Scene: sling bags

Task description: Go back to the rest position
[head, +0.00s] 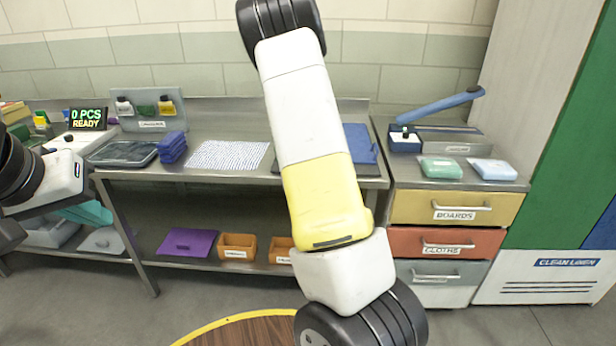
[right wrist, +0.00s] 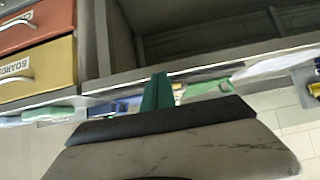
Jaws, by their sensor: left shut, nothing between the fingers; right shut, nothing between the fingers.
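In the head view my left arm (head: 58,178) comes in at the left edge, by the left end of the steel table. Its gripper is shut and holds nothing, but its fingertips are hard to make out. My right arm (head: 315,150) crosses the middle of the head view from top to bottom, and its gripper is out of that picture. In the right wrist view my right gripper (right wrist: 157,92) shows its green fingers close together, shut and empty. Beyond it are the drawer front and the counter edge, seen at a steep tilt.
The steel table (head: 225,180) holds a grey tray (head: 124,153), a blue stack (head: 172,147) and a white patterned sheet (head: 228,155). Its shelf has a purple item (head: 188,242) and orange bins (head: 237,246). A drawer cabinet (head: 450,207) stands right.

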